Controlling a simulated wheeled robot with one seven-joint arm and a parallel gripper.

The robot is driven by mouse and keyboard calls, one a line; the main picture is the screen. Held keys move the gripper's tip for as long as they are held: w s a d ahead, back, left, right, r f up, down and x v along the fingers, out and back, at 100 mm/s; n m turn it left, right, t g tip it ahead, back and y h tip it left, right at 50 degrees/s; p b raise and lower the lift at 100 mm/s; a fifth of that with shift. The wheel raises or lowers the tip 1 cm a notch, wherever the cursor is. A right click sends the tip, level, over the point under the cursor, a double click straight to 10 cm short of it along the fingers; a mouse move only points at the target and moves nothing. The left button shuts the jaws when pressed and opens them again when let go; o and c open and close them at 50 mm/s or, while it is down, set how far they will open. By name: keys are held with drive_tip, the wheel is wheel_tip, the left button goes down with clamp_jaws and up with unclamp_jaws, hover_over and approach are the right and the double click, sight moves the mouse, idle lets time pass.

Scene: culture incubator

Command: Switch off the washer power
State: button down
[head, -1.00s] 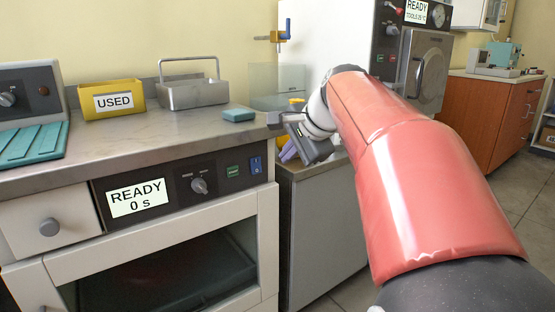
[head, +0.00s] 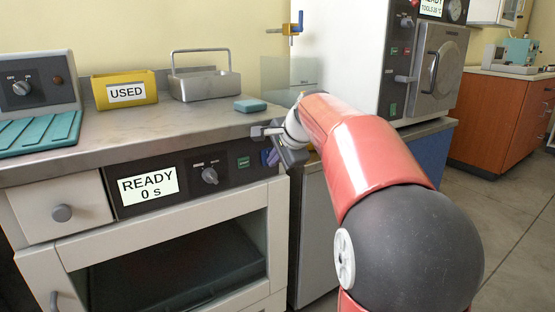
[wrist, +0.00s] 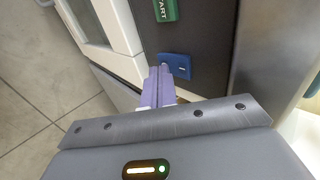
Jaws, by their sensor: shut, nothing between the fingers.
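The washer (head: 230,175) is the pale under-counter machine with a dark panel, a "READY 0 s" display (head: 148,186), a knob and a green START button (head: 243,162). Its blue rocker power switch (wrist: 176,65) shows in the wrist view with a white "I" mark on it. In the head view my gripper hides most or all of the switch. My gripper (head: 270,158) is shut and empty, purple fingertips together. In the wrist view the fingertips (wrist: 160,72) are right beside the switch; I cannot tell whether they touch it.
The counter (head: 120,130) above holds a yellow USED bin (head: 125,101), a metal carrier (head: 205,84) and a teal block (head: 250,105). The counter's front edge runs just above the panel. A white autoclave-like machine (head: 360,70) stands to the right. Floor is open at right.

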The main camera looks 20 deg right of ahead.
drive_tip(key=shift+w, duration=0.2)
drive_tip(key=shift+p, duration=0.3)
drive_tip(key=shift+r+p, duration=0.75)
drive_tip(key=shift+r, duration=0.1)
